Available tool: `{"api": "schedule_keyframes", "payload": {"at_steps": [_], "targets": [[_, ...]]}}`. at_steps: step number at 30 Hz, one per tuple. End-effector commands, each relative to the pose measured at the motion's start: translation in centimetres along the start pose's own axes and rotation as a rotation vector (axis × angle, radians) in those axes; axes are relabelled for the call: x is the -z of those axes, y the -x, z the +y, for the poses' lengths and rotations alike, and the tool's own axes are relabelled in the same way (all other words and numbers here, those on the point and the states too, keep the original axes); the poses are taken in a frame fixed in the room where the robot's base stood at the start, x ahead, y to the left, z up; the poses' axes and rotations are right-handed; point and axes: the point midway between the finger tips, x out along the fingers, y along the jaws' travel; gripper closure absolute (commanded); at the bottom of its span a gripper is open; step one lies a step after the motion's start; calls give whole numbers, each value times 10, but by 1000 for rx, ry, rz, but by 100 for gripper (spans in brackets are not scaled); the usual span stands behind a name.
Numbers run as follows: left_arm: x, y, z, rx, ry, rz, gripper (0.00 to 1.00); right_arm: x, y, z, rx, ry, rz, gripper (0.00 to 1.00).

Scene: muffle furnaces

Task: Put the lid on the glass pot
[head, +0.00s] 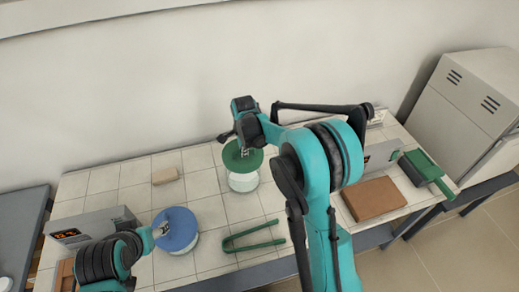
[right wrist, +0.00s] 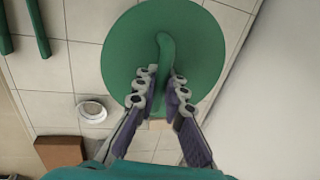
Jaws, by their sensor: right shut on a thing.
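The green lid (head: 236,160) is round and has a bar handle (right wrist: 164,50). My right gripper (right wrist: 162,88) is shut on this handle; in the head view the gripper (head: 243,147) is at the lid's top. The whitish glass pot (head: 243,183) shows just below the lid in the head view. I cannot tell whether lid and pot touch; the lid hides the pot in the right wrist view. A blue lid (head: 176,229) sits on another pale vessel at the front left. My left gripper (head: 160,230) is at the blue lid, too small to judge its fingers.
Green tongs (head: 254,240) lie in front of the glass pot. A brown block (head: 374,198) and a green-topped item (head: 422,165) are at right. A tan block (head: 165,176) lies at back left. A white round dish (right wrist: 92,110) shows in the wrist view.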

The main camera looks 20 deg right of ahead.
Motion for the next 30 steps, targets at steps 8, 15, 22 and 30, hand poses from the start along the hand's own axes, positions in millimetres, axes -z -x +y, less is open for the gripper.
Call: {"api": "schedule_keyframes", "payload": {"at_steps": [8, 15, 22, 30], "targets": [[-3, -4, 0, 0, 0, 0, 40, -5, -9, 0, 1, -1, 0, 100], [-11, -15, 0, 0, 0, 0, 40, -5, -30, 4, 1, -1, 0, 100], [-19, -26, 0, 0, 0, 0, 40, -5, -51, 9, 1, 0, 0, 100], [-21, -29, 0, 0, 0, 0, 40, -5, -59, 10, 1, 0, 0, 100]]}}
